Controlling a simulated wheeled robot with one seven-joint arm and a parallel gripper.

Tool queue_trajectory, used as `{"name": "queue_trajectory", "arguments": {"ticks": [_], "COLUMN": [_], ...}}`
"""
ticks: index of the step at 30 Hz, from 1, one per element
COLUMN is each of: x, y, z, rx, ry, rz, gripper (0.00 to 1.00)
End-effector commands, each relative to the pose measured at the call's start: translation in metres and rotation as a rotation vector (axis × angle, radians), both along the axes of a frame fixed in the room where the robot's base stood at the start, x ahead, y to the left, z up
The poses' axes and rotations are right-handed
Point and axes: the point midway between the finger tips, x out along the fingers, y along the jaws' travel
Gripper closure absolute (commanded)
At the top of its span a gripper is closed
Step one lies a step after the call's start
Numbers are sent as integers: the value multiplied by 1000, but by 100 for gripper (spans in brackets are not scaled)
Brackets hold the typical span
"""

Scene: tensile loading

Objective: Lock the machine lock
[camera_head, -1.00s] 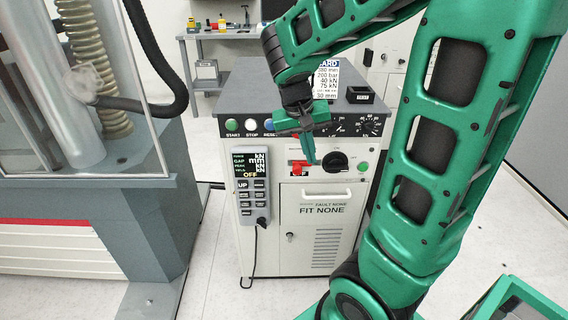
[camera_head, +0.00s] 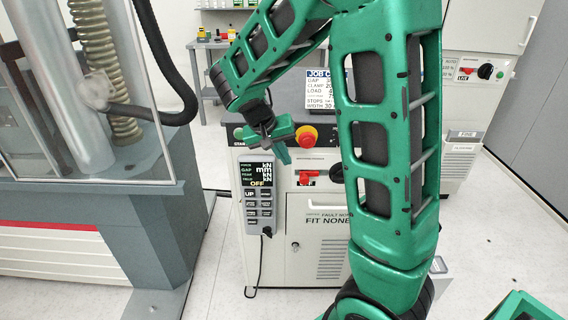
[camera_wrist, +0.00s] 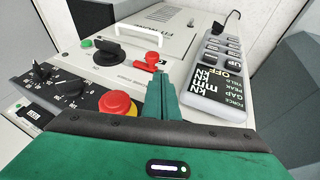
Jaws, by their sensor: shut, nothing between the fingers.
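The machine lock appears to be the small red handle (camera_head: 308,177) on the front of the control cabinet (camera_head: 318,250). It also shows in the wrist view as a red lever (camera_wrist: 150,61) on a white plate. A black rotary knob (camera_wrist: 106,52) sits beside it, and in the head view the knob is mostly hidden behind my arm. My gripper (camera_head: 285,154) is shut and empty in front of the cabinet's upper front. In the wrist view the green fingertips (camera_wrist: 161,80) are together, and the red lever appears just beyond them. I cannot tell whether they touch.
A red emergency stop button (camera_head: 306,136) on a yellow base stands close to my gripper. A pendant with a display (camera_head: 260,185) hangs left of the lock. A glass-fronted machine (camera_head: 90,150) stands at the left. A second cabinet (camera_head: 465,110) with a red switch is at the back right.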

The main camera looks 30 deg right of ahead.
Motion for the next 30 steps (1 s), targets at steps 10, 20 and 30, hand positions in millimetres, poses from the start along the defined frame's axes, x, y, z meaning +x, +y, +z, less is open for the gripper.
{"name": "queue_trajectory", "arguments": {"ticks": [10,20,30], "x": [5,8,8], "y": [-28,-41,-42], "z": [-51,-75,-76], "rx": [0,0,1], "ry": [4,1,0], "rz": [-2,-2,-1], "gripper": [100,100,100]}}
